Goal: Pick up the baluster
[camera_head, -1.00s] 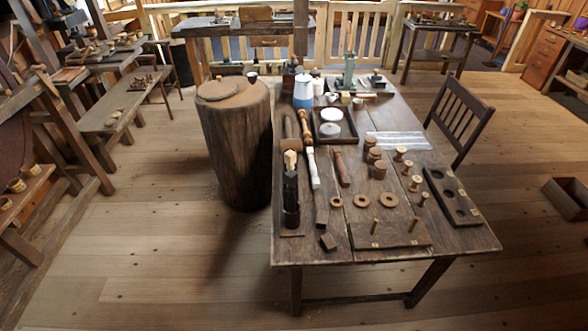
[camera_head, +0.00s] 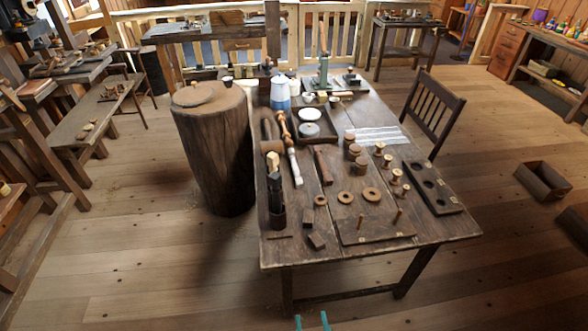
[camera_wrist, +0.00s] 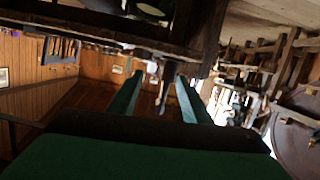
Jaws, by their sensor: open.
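The long, slim turned piece (camera_head: 284,130) on the left half of the table looks most like the baluster. It lies flat, brown at its far part, and a pale length continues toward the near edge; I cannot tell whether this is one piece. My gripper's green fingertips (camera_head: 311,321) show at the bottom of the head view, in front of the table's near edge and well short of that piece. In the wrist view my gripper (camera_wrist: 160,76) is open, with nothing between its fingers. The baluster cannot be made out there.
The table (camera_head: 370,250) also holds a reddish-brown tool (camera_head: 323,167), a dark upright holder (camera_head: 277,208), wooden rings (camera_head: 345,197), several spools, a pegged board (camera_head: 375,229) and a blue-white pot (camera_head: 280,93). A stump (camera_head: 215,150) stands left, a chair (camera_head: 432,112) right. Front floor is clear.

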